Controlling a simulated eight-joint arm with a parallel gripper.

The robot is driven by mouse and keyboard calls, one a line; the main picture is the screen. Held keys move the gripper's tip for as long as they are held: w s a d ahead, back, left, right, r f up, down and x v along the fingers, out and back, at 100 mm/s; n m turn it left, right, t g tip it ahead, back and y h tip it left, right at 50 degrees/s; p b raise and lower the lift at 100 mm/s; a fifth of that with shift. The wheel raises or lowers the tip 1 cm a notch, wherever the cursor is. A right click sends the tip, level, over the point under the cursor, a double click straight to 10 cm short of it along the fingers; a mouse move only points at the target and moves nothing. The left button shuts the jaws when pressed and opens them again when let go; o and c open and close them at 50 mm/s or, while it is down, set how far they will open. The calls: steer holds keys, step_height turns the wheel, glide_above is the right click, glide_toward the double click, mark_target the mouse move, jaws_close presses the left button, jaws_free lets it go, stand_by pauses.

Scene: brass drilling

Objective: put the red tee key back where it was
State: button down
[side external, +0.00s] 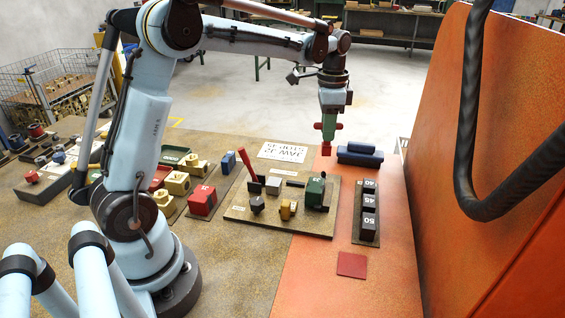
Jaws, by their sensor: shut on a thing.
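My gripper (329,132) is shut on a red piece that I take to be the red tee key (326,149). Short red ends stick out on both sides of the green fingers, and a red part points down below them. It hangs upright above the back of the bench, just left of the dark blue blocks, and looks clear of the surface. A tool board (243,214) lies in front of it with several small pieces on it. A long red handle (248,163) leans there at the board's back left. The key's lower end is small and its details cannot be told.
Dark blue blocks (360,155) lie right of my gripper. A dark rack of numbered blocks (369,210) stands right of the board. A flat red square (352,264) lies in front. A white sign (283,152) lies behind the board. An orange panel (500,150) with a black hose rises at right.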

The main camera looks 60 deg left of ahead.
steer(key=s+d+r, duration=0.1)
steer(key=s+d, duration=0.1)
steer(key=d, duration=0.8)
steer(key=s+d+r+m, duration=0.2)
steer(key=s+d+m, duration=0.1)
steer(key=s+d, duration=1.65)
steer(key=shift+w+a+f, duration=0.9)
steer(key=shift+w+f, duration=0.8)
steer(key=shift+f, duration=0.15)
steer(key=shift+w+a+f, duration=0.85)
steer(key=shift+w+f, duration=0.85)
steer(key=shift+f, duration=0.2)
steer(key=shift+w+a+f, duration=0.9)
steer(key=shift+w+f, duration=0.8)
steer(key=shift+f, duration=0.15)
steer(key=shift+f, duration=0.15)
steer(key=c, duration=1)
jaws_free()
